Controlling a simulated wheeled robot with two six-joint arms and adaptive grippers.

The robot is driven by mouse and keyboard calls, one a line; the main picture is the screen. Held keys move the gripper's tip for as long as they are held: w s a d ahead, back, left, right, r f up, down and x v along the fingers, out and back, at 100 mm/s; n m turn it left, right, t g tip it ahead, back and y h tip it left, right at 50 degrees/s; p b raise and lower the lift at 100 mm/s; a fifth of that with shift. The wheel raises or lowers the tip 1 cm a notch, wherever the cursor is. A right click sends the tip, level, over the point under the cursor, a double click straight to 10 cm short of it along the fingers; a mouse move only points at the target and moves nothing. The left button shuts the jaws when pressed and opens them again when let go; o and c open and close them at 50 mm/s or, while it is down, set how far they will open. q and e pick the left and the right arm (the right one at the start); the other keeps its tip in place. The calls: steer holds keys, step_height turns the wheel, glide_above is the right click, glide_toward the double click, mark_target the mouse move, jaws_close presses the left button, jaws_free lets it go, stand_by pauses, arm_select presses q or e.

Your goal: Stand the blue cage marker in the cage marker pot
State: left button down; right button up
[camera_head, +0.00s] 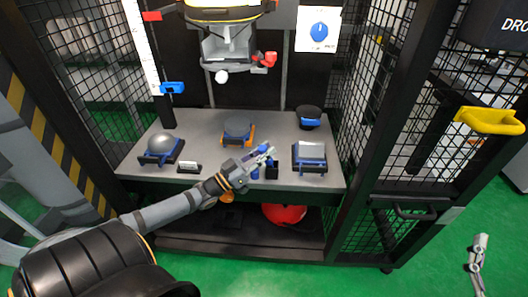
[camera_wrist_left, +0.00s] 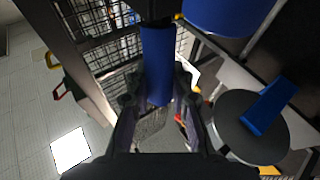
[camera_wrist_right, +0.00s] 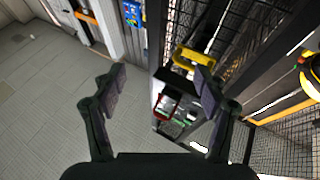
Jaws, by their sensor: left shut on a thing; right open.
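My left gripper (camera_head: 264,158) reaches over the front middle of the grey shelf. It is shut on the blue cage marker (camera_wrist_left: 157,65), a blue cylinder with a black end, seen between the fingers in the left wrist view. The marker is small and partly covered by the fingers in the head view (camera_head: 264,149). A small dark holder (camera_head: 272,171) with blue beside it stands just below the fingertips; it looks like the cage marker pot, but its opening is hidden. A large blue round surface (camera_wrist_left: 222,12) is close by in the left wrist view. My right gripper (camera_wrist_right: 155,85) is open and empty, away from the shelf.
The shelf (camera_head: 210,130) carries a grey dome (camera_head: 161,145), a disc on an orange base (camera_head: 238,128), a blue-framed block (camera_head: 309,155) and a black round piece (camera_head: 309,114). A small label block (camera_head: 189,168) is at the front. Mesh walls flank the shelf; a yellow handle (camera_head: 490,121) juts out right.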

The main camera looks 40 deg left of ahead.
arm_select(q)
steer(key=shift+f, duration=0.2)
arm_select(e)
steer(key=r, duration=0.1)
steer(key=r+t, duration=0.1)
steer(key=r, duration=0.1)
steer(key=shift+s+t, duration=0.3)
steer(key=shift+s, duration=0.1)
steer(key=shift+r, duration=0.1)
arm_select(q)
steer(key=shift+f, duration=0.1)
arm_select(e)
steer(key=shift+s+r+y, duration=0.2)
steer(key=shift+r+y, duration=0.1)
arm_select(q)
steer(key=c, duration=1.2)
jaws_free()
